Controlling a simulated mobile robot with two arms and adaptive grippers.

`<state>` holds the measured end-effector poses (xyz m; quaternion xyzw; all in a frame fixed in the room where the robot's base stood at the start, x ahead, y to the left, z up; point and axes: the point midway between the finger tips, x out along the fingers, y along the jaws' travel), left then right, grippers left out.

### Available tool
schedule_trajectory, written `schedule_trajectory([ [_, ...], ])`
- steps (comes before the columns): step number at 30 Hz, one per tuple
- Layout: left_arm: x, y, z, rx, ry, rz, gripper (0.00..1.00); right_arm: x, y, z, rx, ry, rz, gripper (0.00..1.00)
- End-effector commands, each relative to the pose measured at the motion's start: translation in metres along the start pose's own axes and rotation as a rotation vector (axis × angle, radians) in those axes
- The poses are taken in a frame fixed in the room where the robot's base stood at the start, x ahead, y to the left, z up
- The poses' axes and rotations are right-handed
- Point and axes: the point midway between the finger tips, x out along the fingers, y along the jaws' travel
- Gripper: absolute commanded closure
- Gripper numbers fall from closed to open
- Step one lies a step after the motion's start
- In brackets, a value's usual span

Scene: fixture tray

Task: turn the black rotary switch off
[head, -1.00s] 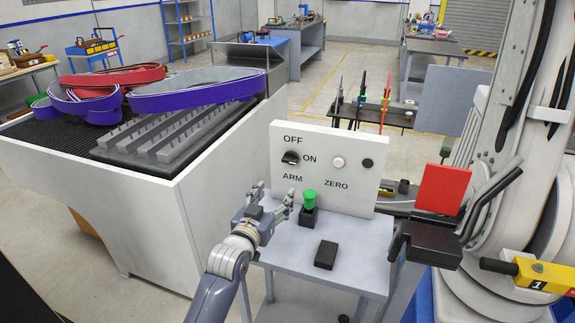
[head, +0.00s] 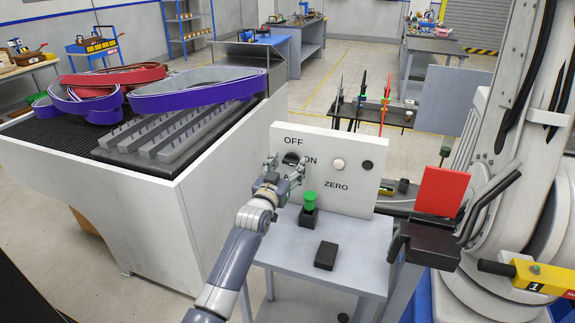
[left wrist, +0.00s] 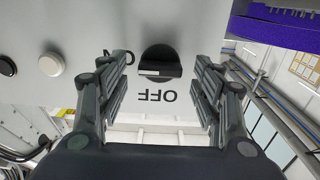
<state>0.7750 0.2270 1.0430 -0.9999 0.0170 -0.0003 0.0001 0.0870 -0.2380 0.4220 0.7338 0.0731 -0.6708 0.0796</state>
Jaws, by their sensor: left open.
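The black rotary switch (head: 291,157) is on the upright white panel (head: 325,200), below the word OFF and left of ON. In the left wrist view the black switch (left wrist: 160,58) is seen upside down, and its white mark lies level, toward the ON side. My left gripper (head: 286,166) is open in front of the panel, with a finger on each side of the switch. In the left wrist view its fingers stand apart with gaps beside the switch; contact cannot be told. My right gripper is not in view.
A white button (head: 338,163) and a black one (head: 367,164) are to the right on the panel. A green-topped button (head: 309,200) and a black block (head: 326,255) stand on the grey table below. A large white cabinet (head: 150,225) stands left; a red plate (head: 442,190) stands right.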

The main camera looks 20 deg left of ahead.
Motion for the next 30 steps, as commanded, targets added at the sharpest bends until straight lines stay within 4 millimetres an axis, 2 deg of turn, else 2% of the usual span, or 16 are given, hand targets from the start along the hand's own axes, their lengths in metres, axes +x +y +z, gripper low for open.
schedule_trajectory([
  [11, 0.0040, 0.0003, 0.0001, 0.000, -0.001, 0.000, 0.40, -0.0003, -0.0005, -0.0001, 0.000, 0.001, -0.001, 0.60],
  [15, 0.0039, 0.0003, 0.0002, 0.000, -0.001, 0.000, 0.72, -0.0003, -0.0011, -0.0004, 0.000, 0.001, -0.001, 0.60],
  [17, 0.0039, 0.0003, 0.0002, 0.000, -0.001, 0.000, 0.84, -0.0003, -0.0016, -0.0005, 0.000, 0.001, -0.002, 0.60],
  [30, 0.0038, 0.0001, 0.0001, -0.060, -0.001, 0.000, 0.84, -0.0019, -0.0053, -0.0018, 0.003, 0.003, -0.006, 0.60],
])
